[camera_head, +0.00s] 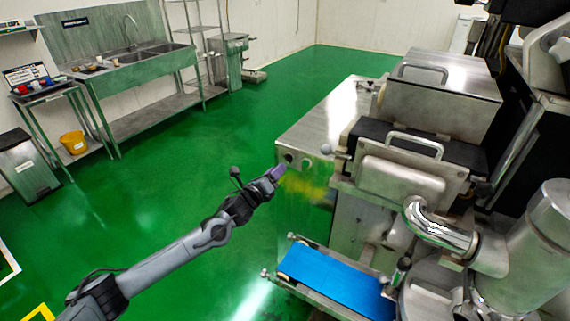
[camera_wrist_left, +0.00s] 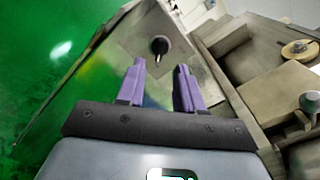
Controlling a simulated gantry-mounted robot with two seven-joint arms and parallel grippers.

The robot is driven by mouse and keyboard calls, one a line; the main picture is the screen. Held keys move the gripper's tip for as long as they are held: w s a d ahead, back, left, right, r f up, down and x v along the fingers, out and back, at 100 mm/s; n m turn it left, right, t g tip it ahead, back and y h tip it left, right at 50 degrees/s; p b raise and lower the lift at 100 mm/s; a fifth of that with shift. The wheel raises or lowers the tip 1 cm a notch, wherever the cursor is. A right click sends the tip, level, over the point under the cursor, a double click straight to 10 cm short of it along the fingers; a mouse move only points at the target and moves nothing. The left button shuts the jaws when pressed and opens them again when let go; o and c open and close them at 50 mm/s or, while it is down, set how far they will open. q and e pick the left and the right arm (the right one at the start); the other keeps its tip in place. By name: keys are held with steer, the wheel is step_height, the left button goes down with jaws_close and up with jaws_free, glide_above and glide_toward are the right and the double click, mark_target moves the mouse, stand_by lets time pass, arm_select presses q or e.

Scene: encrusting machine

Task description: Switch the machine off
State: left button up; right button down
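The steel encrusting machine (camera_head: 320,117) fills the right side of the head view. On its side panel are a dark round knob (camera_head: 288,158) and a second, lighter round fitting (camera_head: 306,163). In the left wrist view a black knob (camera_wrist_left: 160,45) with a handle stands on the steel panel, just beyond and between the purple fingertips. My left gripper (camera_head: 278,172) is in front of this panel, and it shows close up in the left wrist view (camera_wrist_left: 160,72). Its fingers are apart with nothing between them. Whether they touch the knob cannot be told. My right gripper is not in view.
A blue conveyor belt (camera_head: 333,281) sticks out low from the machine. A steel pipe (camera_head: 440,229) and covers with handles lie to its right. Open green floor (camera_head: 180,185) lies to the left. A sink bench (camera_head: 150,62) stands farther back.

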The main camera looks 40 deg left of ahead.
mark_target(287, 160)
arm_select(q)
steer(key=shift+w+a+b, duration=0.15)
steer(key=shift+w+a, duration=0.05)
steer(key=shift+w, duration=1.4)
steer(key=shift+w+a+b, duration=0.15)
steer(key=shift+w+a, duration=0.05)
steer(key=shift+w, duration=1.35)
steer(key=shift+c, duration=0.3)
jaws_close()
